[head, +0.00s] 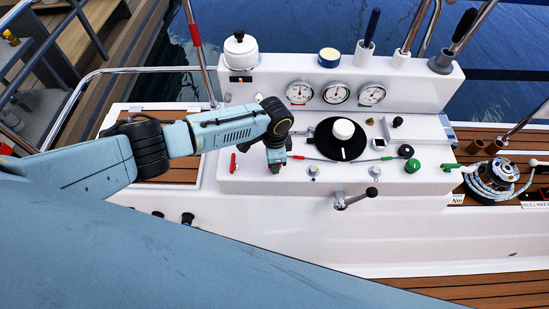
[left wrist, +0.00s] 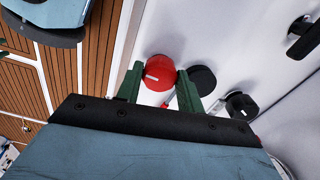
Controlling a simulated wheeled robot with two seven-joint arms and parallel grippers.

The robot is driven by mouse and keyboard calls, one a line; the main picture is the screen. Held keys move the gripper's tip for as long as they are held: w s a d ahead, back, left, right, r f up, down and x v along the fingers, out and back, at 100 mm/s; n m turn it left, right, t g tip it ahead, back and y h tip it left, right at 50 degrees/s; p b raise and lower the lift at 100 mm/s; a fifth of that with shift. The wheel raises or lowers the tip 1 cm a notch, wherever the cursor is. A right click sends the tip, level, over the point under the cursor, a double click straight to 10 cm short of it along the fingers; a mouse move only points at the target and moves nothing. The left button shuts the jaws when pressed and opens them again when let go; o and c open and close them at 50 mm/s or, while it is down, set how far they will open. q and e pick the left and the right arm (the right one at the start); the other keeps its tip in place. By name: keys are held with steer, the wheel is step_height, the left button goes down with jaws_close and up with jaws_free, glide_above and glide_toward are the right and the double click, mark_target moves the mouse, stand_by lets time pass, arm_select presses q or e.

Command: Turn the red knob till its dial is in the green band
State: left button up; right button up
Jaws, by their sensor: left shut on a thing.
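The red knob (left wrist: 159,72) shows in the left wrist view, round with a white pointer line. My left gripper (left wrist: 160,77) has its two green fingers on either side of it and is shut on it. In the head view my left gripper (head: 276,165) reaches down at the left of the white console and hides most of the knob. Three round dials stand on the raised back panel: left (head: 299,92), middle (head: 336,93) and right (head: 371,94). Their needles and bands are too small to read surely.
A black disc with a white knob (head: 343,129) is right of my gripper. A black knob (head: 405,150), a green knob (head: 412,166) and a silver crank handle (head: 355,199) are further right. A small red lever (head: 233,163) is close to the left.

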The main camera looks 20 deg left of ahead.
arm_select(q)
steer(key=shift+m, duration=0.5)
steer(key=o, duration=1)
step_height(320, 180, up, 14)
steer(key=p, duration=0.2)
steer(key=shift+f+p, duration=0.25)
steer(key=shift+p, duration=0.1)
